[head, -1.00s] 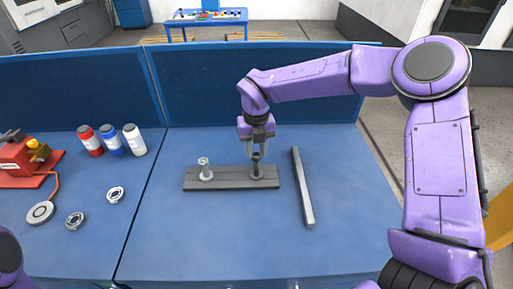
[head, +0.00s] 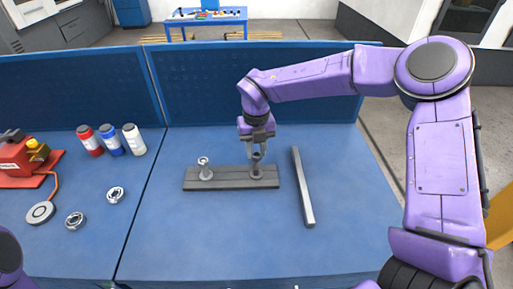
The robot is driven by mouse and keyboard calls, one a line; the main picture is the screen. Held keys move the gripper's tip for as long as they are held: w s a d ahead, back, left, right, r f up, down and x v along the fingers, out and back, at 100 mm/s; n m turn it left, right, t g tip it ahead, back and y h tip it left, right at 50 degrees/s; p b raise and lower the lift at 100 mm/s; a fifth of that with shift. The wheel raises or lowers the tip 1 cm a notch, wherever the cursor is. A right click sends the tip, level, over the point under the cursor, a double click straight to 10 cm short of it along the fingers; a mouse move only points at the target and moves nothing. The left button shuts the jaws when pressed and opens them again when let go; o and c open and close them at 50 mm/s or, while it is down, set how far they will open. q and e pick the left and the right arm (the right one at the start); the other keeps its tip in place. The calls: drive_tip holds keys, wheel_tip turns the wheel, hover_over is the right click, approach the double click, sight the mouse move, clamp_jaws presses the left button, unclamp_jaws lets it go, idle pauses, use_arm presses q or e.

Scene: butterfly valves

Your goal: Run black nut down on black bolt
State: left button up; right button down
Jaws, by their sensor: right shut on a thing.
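A dark grey base block (head: 230,182) lies on the blue table and bears two upright bolts. The left bolt (head: 204,167) is light silver and stands free. The right bolt (head: 257,172) is darker, with a dark nut around it low down; the gripper partly hides both. My right gripper (head: 257,158) points down over this darker bolt and is shut around its upper part or the nut; I cannot tell which at this size. Of my left arm only a purple part shows at the lower left edge; its gripper is out of view.
A long grey bar (head: 303,187) lies right of the block. Left are two ring-shaped parts (head: 116,195), a red device (head: 25,163) with a corded disc, and red, blue and white bottles (head: 134,139). The table's front middle is clear.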

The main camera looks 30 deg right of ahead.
drive_tip(key=shift+f+b, duration=0.45)
drive_tip(key=shift+f, duration=0.35)
idle(1.2)
drive_tip(key=m+b, duration=0.7)
drive_tip(key=f+m+b, duration=0.1)
drive_tip(key=m+b, duration=0.2)
drive_tip(key=shift+s+d+m+b, duration=0.1)
drive_tip(key=shift+s+m+b, duration=0.2)
drive_tip(key=shift+m, duration=0.1)
drive_tip(key=m+b, duration=1.2)
drive_tip(key=b, duration=0.1)
drive_tip(key=shift+s+r, duration=0.15)
drive_tip(key=shift+s, duration=0.1)
drive_tip(key=shift+r+m, duration=0.15)
drive_tip(key=shift+m, duration=0.35)
drive_tip(key=shift+r, duration=0.25)
drive_tip(key=c, duration=1.1)
unclamp_jaws()
drive_tip(key=shift+s, duration=0.1)
drive_tip(key=shift+o, duration=0.2)
